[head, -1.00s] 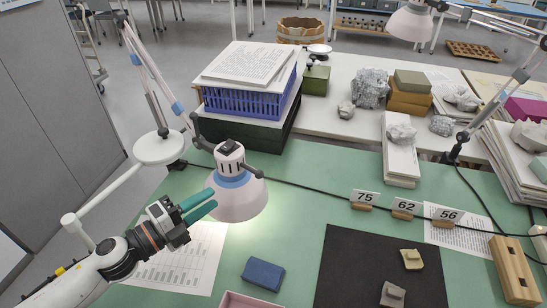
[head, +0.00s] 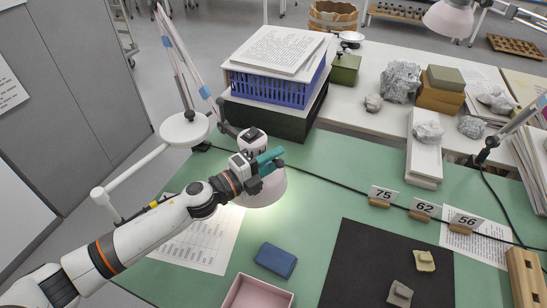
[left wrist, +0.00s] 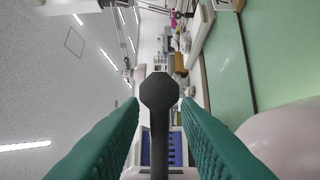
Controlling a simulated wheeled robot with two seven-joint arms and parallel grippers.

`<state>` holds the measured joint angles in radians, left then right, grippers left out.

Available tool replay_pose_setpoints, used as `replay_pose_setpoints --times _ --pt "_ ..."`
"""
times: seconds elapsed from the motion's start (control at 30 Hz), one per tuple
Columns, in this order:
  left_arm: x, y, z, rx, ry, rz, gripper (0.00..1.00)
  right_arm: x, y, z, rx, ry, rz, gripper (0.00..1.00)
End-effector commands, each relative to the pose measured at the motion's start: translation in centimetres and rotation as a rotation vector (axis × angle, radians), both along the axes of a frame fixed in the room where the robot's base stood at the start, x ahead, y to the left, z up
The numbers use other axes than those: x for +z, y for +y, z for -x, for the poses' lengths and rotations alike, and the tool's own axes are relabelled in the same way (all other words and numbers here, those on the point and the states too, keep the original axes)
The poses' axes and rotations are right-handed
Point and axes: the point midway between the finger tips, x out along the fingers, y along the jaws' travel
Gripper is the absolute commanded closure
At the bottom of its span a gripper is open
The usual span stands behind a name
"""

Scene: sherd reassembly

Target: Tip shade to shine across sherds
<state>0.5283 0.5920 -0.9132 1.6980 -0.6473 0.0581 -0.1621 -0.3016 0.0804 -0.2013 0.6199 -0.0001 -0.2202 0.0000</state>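The lamp's pale pinkish shade (head: 264,190) hangs at the left of the green table, its light falling on the tabletop below. My left gripper (head: 270,158) is at the top of the shade and partly covers it. In the left wrist view its green fingers (left wrist: 161,102) are apart, with a dark knob on a stem (left wrist: 159,91) between them and gaps either side. The shade shows there at the lower right (left wrist: 288,140). Two sherds, a tan one (head: 425,261) and a greyish one (head: 400,293), lie on the black mat (head: 362,262). My right gripper is not in view.
A blue block (head: 275,260) and a pink tray (head: 257,292) lie between lamp and mat. Number cards, including 75 (head: 382,194), stand behind the mat. A blue crate (head: 280,86) topped with papers stands behind the lamp. A printed sheet (head: 200,235) lies under my arm.

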Motion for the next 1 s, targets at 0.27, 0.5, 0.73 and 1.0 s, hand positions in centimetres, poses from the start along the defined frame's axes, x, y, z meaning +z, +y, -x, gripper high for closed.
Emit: replay_pose_setpoints --times 0.27,0.5,0.73,1.0 --pt "0.0 -0.1 -0.1 -0.001 0.000 0.000 0.72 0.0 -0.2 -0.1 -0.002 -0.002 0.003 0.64" --pt "0.0 -0.1 0.0 -0.001 0.000 0.000 1.00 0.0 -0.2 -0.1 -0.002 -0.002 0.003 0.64" --pt "0.1 -0.1 0.0 -0.001 0.002 0.003 1.00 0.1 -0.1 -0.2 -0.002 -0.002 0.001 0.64" --pt "1.2 -0.1 0.0 -0.002 0.046 0.055 1.00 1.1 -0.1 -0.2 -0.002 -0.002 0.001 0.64"
